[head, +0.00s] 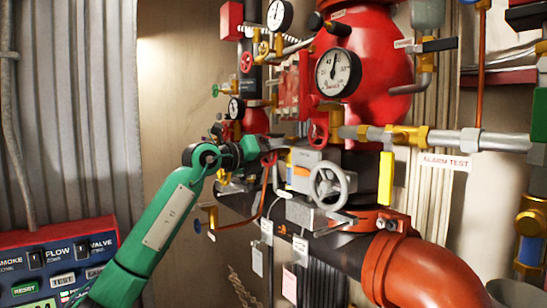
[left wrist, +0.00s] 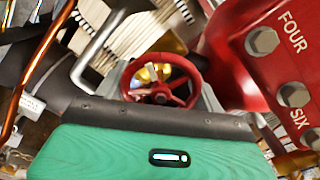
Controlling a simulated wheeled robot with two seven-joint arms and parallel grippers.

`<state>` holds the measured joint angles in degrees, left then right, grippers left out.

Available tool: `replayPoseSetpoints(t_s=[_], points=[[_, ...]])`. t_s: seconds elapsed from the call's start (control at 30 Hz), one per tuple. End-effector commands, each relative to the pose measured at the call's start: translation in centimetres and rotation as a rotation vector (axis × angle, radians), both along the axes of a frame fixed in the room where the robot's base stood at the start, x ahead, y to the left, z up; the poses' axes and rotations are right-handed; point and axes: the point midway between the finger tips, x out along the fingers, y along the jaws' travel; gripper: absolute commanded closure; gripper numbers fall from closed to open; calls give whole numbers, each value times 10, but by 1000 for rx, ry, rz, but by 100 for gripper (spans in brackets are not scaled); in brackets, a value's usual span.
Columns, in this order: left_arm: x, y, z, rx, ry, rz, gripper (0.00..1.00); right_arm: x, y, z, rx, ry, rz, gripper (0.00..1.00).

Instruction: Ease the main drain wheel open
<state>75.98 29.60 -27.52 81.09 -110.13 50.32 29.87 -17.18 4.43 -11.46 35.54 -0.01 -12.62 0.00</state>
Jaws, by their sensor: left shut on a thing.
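A small red handwheel (left wrist: 183,78) with several spokes sits just beyond the green gripper body in the left wrist view. In the head view a red wheel (head: 268,159) shows nearly edge-on at the end of my green left arm. My left gripper (head: 270,147) reaches in from the left and is shut on this red wheel. Its fingertips are hard to make out among the pipework. I see no label that marks it as the main drain wheel. My right gripper is not in view.
A grey handwheel (head: 330,186) stands right of the gripper, above an orange pipe (head: 425,272). Another red wheel (head: 318,132) and a large gauge (head: 338,73) are close by. A red flange (left wrist: 275,45) with bolts crowds the right in the left wrist view. A control panel (head: 60,265) stands lower left.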

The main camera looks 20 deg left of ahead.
Motion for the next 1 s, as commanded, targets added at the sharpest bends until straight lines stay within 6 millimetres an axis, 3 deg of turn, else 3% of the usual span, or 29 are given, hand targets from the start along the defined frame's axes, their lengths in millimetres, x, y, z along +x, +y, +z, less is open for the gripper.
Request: replayPoseSetpoints(t_s=[0.6,1.0], points=[[-1,1,5,-433,328,2,54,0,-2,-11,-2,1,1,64],[-1,1,6,-574,436,3,54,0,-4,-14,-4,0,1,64]])
